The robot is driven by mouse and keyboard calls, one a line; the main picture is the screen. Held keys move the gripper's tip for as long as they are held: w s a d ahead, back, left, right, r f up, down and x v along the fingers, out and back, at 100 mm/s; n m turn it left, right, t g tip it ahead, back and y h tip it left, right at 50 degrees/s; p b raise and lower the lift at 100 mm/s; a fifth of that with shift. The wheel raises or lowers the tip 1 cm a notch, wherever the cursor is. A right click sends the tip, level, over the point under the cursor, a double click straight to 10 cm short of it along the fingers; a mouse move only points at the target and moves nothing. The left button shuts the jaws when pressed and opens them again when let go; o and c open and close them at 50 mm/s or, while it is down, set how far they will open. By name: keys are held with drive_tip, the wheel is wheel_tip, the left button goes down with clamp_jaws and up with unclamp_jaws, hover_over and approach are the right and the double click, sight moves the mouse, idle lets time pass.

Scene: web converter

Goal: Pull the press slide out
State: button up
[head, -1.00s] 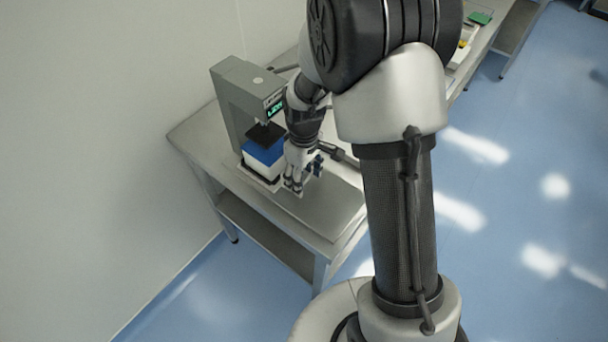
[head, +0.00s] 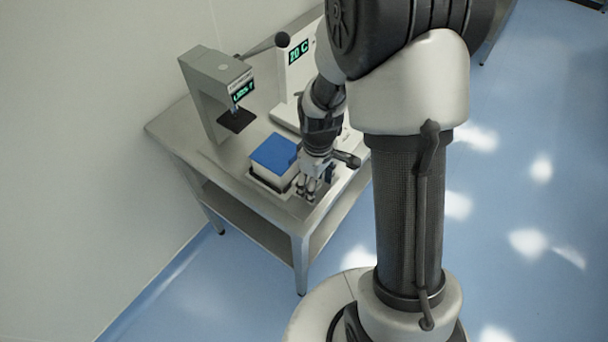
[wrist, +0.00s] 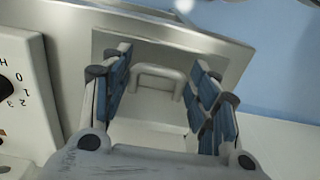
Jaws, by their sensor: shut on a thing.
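The grey press (head: 212,92) stands at the back left of the table, its dark platen (head: 237,121) hanging clear. The press slide (head: 262,182) is out in front of the press and carries a white block with a blue top (head: 273,153). My gripper (head: 308,190) is at the slide's front end, near the table's front edge, and is shut on the slide's handle. The wrist view shows the pale loop handle (wrist: 160,74) between my blue-padded fingers (wrist: 158,98). The exact contact of the pads is hard to see.
The steel table (head: 172,128) ends just past my gripper, with blue floor (head: 245,270) beyond.

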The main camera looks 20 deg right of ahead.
drive_tip(key=shift+s+d, duration=1.25)
drive_tip(key=shift+s, duration=0.3)
drive_tip(key=shift+s+f, duration=0.1)
drive_tip(key=o, duration=1.1)
drive_tip(key=shift+o, duration=0.7)
drive_tip(key=shift+d, duration=0.25)
drive_tip(key=shift+a, duration=0.15)
drive_tip(key=shift+r, duration=0.25)
wheel_tip(320, 180, up, 12)
drive_tip(key=shift+f, duration=0.2)
